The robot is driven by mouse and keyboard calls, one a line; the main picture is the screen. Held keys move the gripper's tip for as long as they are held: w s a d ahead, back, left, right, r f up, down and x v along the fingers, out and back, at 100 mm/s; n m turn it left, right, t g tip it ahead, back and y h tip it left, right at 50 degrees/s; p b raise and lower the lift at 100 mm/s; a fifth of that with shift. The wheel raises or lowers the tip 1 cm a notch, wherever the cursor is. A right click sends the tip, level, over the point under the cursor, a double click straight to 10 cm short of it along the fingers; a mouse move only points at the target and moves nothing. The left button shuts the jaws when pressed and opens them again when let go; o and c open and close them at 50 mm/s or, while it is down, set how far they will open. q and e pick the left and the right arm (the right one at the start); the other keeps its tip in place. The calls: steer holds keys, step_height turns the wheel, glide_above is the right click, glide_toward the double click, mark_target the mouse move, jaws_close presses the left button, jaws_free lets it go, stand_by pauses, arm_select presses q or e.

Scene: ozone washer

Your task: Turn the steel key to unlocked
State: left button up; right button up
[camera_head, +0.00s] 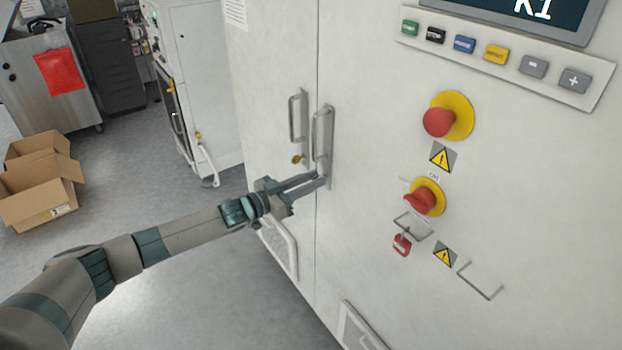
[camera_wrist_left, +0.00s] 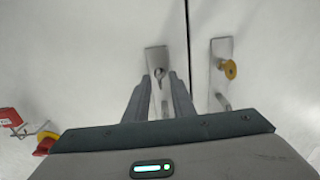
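Two upright steel handles are mounted on the white cabinet doors, the left one (camera_head: 298,118) and the right one (camera_head: 322,135). In the left wrist view, a small steel part, likely the steel key (camera_wrist_left: 160,73), sits on the right handle's plate (camera_wrist_left: 156,55). My left gripper (camera_head: 322,180) is at the lower end of that plate. Its two fingers (camera_wrist_left: 159,78) stand apart on either side of the small part, with a gap between them. I cannot tell the key's turn angle; the fingers cover it in the head view. My right gripper is not in view.
A yellow key-like knob (camera_head: 297,159) is on the left handle's plate. Right of the doors are red stop buttons (camera_head: 438,122), a red padlock (camera_head: 401,245) and wire guards (camera_head: 480,281). An open cardboard box (camera_head: 40,190) stands on the clear floor at left.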

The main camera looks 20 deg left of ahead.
arm_select(q)
jaws_close()
